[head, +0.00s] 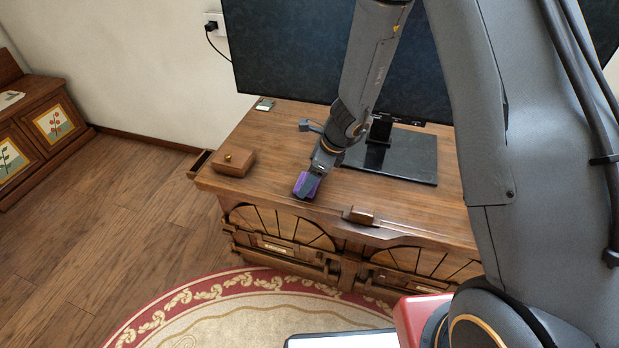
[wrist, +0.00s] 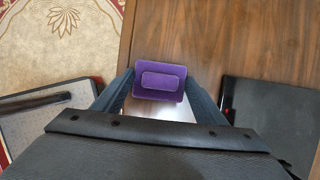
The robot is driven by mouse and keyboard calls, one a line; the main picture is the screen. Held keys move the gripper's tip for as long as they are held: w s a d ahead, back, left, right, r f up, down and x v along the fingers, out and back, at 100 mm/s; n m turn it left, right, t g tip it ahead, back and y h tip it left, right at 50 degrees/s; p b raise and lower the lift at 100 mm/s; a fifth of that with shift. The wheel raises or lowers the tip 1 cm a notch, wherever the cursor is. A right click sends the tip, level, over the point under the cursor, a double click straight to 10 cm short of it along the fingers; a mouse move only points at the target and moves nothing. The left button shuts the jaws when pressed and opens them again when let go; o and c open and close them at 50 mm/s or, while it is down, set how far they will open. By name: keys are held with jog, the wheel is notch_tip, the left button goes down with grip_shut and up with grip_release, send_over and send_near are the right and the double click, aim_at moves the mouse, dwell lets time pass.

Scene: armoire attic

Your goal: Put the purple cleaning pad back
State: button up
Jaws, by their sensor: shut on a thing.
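The purple cleaning pad (wrist: 160,83) is a small rectangular block with a raised grip, held between the two fingers of my gripper (wrist: 160,92) in the wrist view. In the head view the pad (head: 307,186) shows at the tip of my gripper (head: 308,183), near the front edge of the wooden cabinet top (head: 270,150). I cannot tell whether the pad touches the cabinet top. My gripper is shut on the pad.
A small wooden box with a knob (head: 233,161) is at the cabinet's left end, beside a narrow open compartment (head: 200,163). A black TV stand (head: 400,155) stands at the back right. A small wooden block (head: 360,215) is at the front edge. A small device (head: 265,104) lies at the back left.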

jog(key=shift+f, duration=0.15)
jog(key=o, duration=1.2)
jog(key=shift+r, duration=0.2)
jog(key=p+v, duration=0.1)
jog(key=v, duration=1.1)
jog(key=shift+p, duration=0.4)
jog(key=s+d+r+n+h, duration=0.1)
jog(key=s+d+r+n, duration=0.2)
jog(key=s+d+n, duration=0.2)
jog(key=s+d+r+n+g+h, duration=0.1)
jog(key=s+d+r+n, duration=0.3)
jog(key=s+n, duration=0.4)
jog(key=s+d+r+n+h, duration=0.2)
jog(key=s+d+r+n, duration=0.2)
jog(key=s+n, duration=0.3)
jog(key=shift+s+d+r+n+g, duration=0.15)
jog(key=shift+s+d+n, duration=0.1)
jog(key=shift+d, duration=0.2)
jog(key=shift+s+d+r+n+g, duration=0.15)
jog(key=shift+d+n, duration=0.1)
jog(key=shift+d, duration=0.2)
